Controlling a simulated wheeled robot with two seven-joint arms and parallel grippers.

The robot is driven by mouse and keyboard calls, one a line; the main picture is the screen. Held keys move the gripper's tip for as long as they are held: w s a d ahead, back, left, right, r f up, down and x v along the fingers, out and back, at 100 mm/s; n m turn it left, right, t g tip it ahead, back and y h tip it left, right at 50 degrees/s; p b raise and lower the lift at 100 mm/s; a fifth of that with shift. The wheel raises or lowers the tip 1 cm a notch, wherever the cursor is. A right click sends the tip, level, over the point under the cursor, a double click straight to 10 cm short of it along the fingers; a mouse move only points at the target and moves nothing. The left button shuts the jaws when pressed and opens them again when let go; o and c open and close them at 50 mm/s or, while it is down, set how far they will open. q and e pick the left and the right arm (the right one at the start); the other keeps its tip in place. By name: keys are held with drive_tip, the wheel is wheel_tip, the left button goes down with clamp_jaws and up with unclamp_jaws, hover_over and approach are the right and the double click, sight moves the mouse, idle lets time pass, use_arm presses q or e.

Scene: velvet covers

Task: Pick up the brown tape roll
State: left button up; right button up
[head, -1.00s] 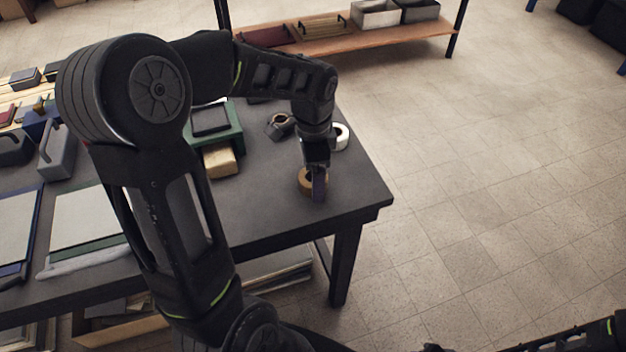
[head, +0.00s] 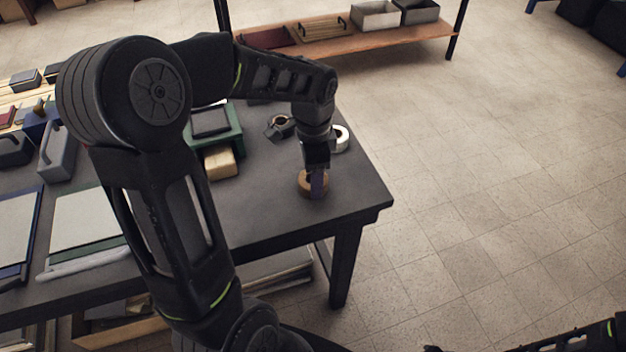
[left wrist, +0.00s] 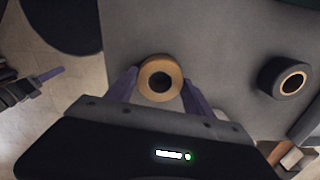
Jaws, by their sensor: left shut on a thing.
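The brown tape roll (head: 308,183) lies flat on the dark table (head: 270,210) near its right corner. In the left wrist view the roll (left wrist: 161,64) sits between the two purple fingers, with its dark centre hole facing the camera. My left gripper (head: 317,184) points down from above and is shut on the roll, with one finger visible on its near side in the head view. My right gripper is not clearly in view; only part of my right arm shows at the lower right of the head view.
A white tape roll (head: 341,137) stands just behind my left gripper. A green box (head: 226,132) and a tan block (head: 220,162) are further left.

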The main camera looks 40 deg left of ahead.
use_arm(q)
wheel_tip(320, 180, up, 10)
idle(0.6)
drive_tip(key=shift+r, duration=0.1)
idle(0.3)
